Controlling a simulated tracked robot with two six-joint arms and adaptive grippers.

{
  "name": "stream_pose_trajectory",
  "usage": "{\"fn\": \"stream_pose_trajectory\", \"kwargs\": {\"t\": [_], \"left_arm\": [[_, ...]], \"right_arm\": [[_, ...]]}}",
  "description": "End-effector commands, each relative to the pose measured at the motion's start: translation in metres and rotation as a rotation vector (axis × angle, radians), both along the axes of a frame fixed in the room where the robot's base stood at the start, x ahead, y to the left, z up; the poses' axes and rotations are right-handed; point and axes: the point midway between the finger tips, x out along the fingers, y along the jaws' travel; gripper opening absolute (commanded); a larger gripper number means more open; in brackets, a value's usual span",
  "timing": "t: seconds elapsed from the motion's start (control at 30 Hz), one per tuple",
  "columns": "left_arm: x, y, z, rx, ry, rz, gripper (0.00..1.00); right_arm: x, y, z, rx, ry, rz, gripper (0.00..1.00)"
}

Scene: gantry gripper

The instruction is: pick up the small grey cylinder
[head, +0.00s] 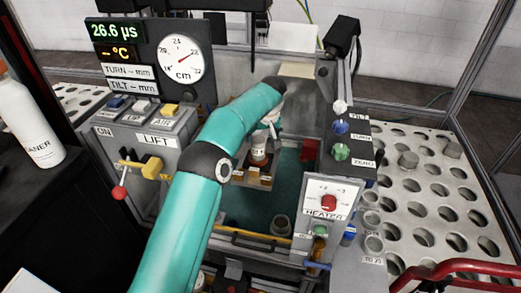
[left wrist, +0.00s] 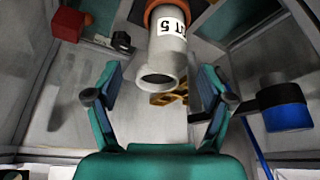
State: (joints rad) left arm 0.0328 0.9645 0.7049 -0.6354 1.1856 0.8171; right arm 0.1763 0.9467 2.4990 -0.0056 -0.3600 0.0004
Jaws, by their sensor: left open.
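Several small grey cylinders show in the head view, and I cannot tell which one the task means. A pale grey labelled cylinder (left wrist: 168,52) with an orange-brown band lies just beyond and between the fingertips. No contact shows. My right gripper is not in view.
The bay is walled by a panel with gauge (head: 181,62) at left and a heater box (head: 328,203) at right. A red-knobbed lever (head: 119,192) sticks out at left. A white bottle (head: 30,125) stands at far left. A red bar (head: 455,270) crosses the lower right.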

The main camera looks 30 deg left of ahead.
Motion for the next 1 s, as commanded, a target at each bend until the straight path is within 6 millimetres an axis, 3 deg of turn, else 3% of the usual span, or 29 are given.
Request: {"fn": "stream_pose_trajectory", "kwargs": {"t": [0.13,0.43,0.7,1.0], "left_arm": [[0.005,0.008,-0.021,0.0,0.001,0.003,0.81],[0.009,0.016,-0.039,0.0,0.004,0.003,0.81],[0.018,0.03,-0.071,0.0,0.003,0.004,0.81],[0.02,0.031,-0.077,0.0,0.0,0.002,0.81]], "right_arm": [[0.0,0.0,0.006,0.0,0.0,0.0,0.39],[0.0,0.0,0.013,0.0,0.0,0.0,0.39],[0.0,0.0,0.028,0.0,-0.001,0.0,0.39],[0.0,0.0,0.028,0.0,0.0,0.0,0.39]]}}
